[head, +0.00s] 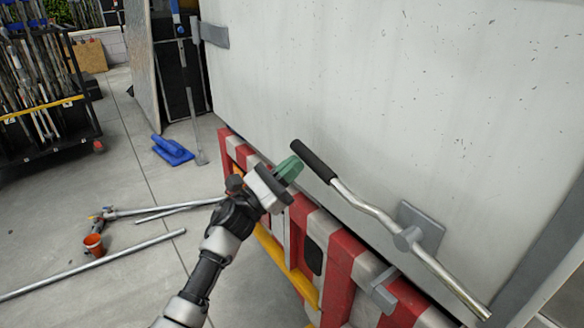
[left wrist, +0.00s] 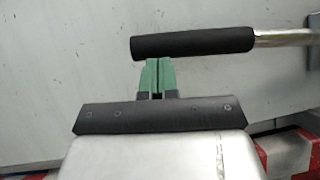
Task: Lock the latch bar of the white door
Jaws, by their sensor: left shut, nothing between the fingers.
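The white door (head: 380,90) fills the right of the head view. A metal latch bar (head: 370,205) with a black grip (head: 313,162) is mounted on it at a grey plate (head: 421,228). The bar is tilted, its grip end up and left, its bare end down and right. My left gripper (head: 288,169), with green fingers, is shut and empty just left of the black grip. In the left wrist view the green fingertips (left wrist: 158,65) are right below the black grip (left wrist: 192,43); I cannot tell whether they touch it. My right gripper is not in view.
A red-and-white striped bumper (head: 345,262) with a yellow rail runs below the door. A grey bracket (head: 384,290) sits under the bar. A loaded rack (head: 45,90) stands behind.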

